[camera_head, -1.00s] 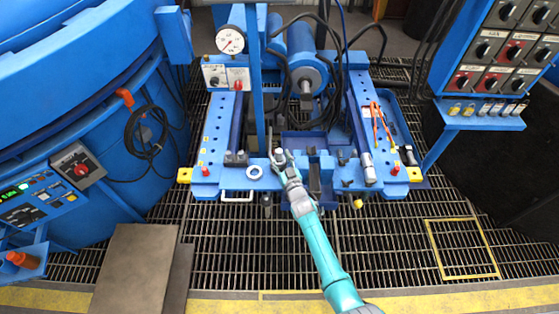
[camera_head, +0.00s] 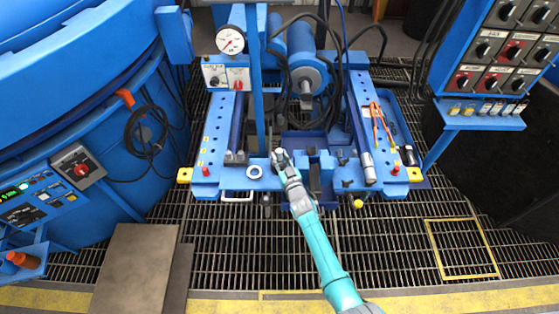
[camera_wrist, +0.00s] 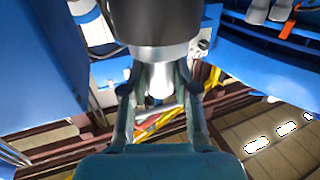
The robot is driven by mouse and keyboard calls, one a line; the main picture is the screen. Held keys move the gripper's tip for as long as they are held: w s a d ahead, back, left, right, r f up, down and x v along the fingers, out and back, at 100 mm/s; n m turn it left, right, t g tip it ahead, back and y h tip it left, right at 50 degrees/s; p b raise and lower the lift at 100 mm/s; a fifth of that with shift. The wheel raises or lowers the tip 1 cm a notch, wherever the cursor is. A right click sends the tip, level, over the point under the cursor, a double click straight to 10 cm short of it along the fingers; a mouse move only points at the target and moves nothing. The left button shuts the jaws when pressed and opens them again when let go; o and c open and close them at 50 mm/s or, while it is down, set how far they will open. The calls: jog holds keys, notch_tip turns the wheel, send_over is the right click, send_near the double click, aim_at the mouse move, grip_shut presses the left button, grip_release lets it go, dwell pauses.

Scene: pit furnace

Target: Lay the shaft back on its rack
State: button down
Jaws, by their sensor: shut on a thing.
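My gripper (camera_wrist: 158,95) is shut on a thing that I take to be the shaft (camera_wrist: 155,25). In the wrist view it has a thick dark body, a silver collar and a narrow bright end between the fingers. In the head view my gripper (camera_head: 281,156) is over the front beam of the blue frame (camera_head: 222,178), near its middle. The held thing is too small there to tell its tilt, or whether it touches the frame. I cannot tell for certain which fitting is the rack; dark blocks (camera_head: 236,158) sit on the beam to the left.
A pale ring (camera_head: 254,172) lies on the beam left of my gripper. A silver cylinder (camera_head: 368,167) stands to the right. Orange-handled pliers (camera_head: 380,125) lie on the right rail.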

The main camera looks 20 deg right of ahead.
jog(key=shift+r, duration=3.9)
